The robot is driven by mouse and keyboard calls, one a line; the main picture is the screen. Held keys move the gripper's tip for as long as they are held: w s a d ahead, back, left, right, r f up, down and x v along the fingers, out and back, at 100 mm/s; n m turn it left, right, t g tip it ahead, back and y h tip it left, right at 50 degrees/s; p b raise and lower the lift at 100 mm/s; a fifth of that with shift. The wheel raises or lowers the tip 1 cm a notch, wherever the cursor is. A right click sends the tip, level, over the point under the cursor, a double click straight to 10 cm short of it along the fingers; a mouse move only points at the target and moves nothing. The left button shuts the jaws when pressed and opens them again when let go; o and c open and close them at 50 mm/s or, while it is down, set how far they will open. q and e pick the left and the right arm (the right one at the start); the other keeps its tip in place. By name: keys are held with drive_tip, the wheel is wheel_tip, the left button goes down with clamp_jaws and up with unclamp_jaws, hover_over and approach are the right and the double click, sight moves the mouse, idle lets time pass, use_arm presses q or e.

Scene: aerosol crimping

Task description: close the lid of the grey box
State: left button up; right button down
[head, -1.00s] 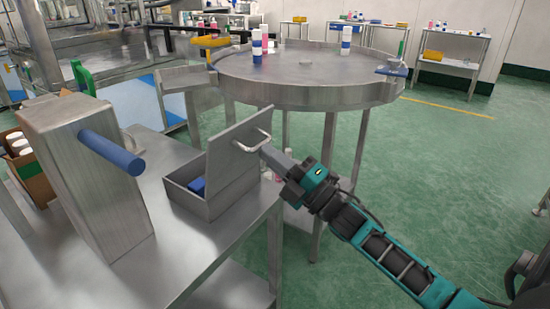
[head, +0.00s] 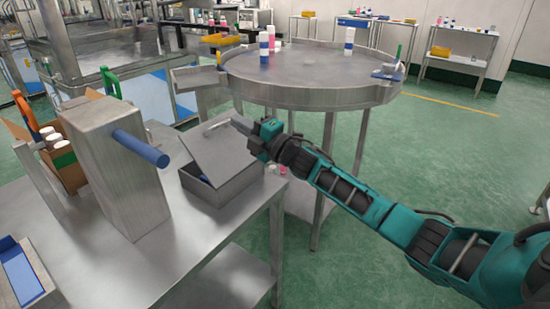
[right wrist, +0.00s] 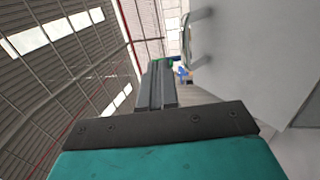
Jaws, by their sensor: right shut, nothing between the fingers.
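The grey box (head: 225,193) stands on the metal table near its right edge. Its lid (head: 217,152) is hinged and tilted partly down over it, with a gap at the left where something blue shows inside. The lid's handle (head: 216,125) is at the raised edge. My right gripper (head: 239,123) is shut and empty beside the handle, at the lid's raised edge; I cannot tell whether it touches. In the right wrist view my shut fingers (right wrist: 158,84) point ahead, with the lid (right wrist: 240,60) to the right. My left gripper is not in view.
A metal block with a blue bar (head: 140,148) stands left of the box. A round metal table (head: 310,85) with bottles is behind it. A carton (head: 70,165) of white-capped items and a blue tray (head: 20,275) are at left. Open floor lies right.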

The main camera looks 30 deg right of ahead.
sight(210, 125)
drive_tip(key=shift+g+h, duration=0.3)
drive_tip(key=shift+g, duration=0.4)
drive_tip(key=x, duration=0.4)
drive_tip(key=f+x, duration=0.1)
drive_tip(key=x, duration=0.1)
drive_tip(key=shift+w+a, duration=0.25)
drive_tip(key=shift+w, duration=0.05)
drive_tip(key=shift+w+a+f, duration=0.3)
drive_tip(key=shift+w+f, duration=0.15)
drive_tip(key=shift+w, duration=0.3)
drive_tip(key=shift+w+a+f+g, duration=0.25)
drive_tip(key=shift+w+f+g, duration=0.05)
drive_tip(key=shift+w+g, duration=0.35)
drive_tip(key=shift+w+a+f+p, duration=0.3)
drive_tip(key=shift+w+a+f, duration=0.05)
drive_tip(key=shift+w+f, duration=0.4)
drive_tip(key=shift+w+h, duration=0.2)
drive_tip(key=shift+h, duration=0.1)
drive_tip(key=shift+w+a+f+g, duration=0.2)
drive_tip(key=shift+w+f+g, duration=0.25)
drive_tip(key=shift+f+g, duration=0.25)
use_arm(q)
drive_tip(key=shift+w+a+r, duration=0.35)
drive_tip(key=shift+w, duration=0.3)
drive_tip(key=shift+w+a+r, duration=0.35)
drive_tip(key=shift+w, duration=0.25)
use_arm(e)
drive_tip(key=shift+w+a+f, duration=0.25)
drive_tip(key=shift+w+f, duration=0.3)
drive_tip(key=shift+f, duration=0.3)
